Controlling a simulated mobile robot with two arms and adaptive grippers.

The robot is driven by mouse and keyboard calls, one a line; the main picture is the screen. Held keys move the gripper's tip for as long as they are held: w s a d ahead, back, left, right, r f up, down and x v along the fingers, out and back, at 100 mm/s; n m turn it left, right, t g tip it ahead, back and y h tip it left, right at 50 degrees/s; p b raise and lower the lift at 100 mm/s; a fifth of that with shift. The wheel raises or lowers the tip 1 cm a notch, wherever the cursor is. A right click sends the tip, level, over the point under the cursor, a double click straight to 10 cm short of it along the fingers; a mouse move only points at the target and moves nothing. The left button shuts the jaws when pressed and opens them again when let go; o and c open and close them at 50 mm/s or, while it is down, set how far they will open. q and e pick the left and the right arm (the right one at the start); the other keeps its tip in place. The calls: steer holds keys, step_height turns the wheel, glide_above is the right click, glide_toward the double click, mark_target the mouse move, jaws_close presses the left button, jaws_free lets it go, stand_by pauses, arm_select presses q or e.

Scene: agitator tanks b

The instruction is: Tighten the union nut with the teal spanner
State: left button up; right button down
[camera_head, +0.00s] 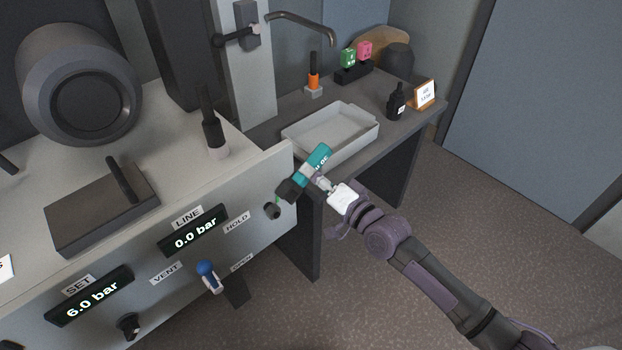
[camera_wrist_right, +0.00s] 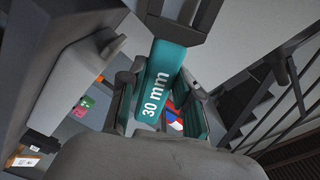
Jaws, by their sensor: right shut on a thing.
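The teal spanner (camera_head: 316,158) is held out by my right gripper (camera_head: 322,183), beside the right end of the grey panel. Its dark end (camera_head: 287,191) points down and left, close to a dark round fitting (camera_head: 272,211) on the panel face. I cannot tell whether they touch, or whether that fitting is the union nut. In the right wrist view the teal handle (camera_wrist_right: 160,82), marked 30 mm, sits between the fingers of my right gripper (camera_wrist_right: 158,118), with the dark jaw end at the top. The right gripper is shut on the spanner. My left gripper is out of view.
A grey tray (camera_head: 345,150) rests on the dark side bench behind the spanner. A black bottle (camera_head: 396,102) and an orange-handled tool (camera_head: 314,80) stand nearby. The panel has a blue-handled lever (camera_head: 207,275) and a LINE display (camera_head: 195,231) reading 0.0 bar. Open floor lies right.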

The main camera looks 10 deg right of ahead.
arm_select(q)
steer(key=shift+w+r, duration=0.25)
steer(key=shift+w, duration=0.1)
arm_select(e)
steer(key=shift+r, duration=0.1)
steer(key=shift+d, duration=0.1)
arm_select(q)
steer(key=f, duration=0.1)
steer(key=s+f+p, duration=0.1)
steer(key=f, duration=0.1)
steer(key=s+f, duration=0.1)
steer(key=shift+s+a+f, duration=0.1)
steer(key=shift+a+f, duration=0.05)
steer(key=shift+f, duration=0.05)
arm_select(e)
steer(key=v, duration=0.4)
steer(key=shift+s+d, duration=0.25)
steer(key=shift+s, duration=0.05)
arm_select(q)
steer(key=shift+p, duration=0.3)
arm_select(e)
steer(key=shift+r, duration=0.1)
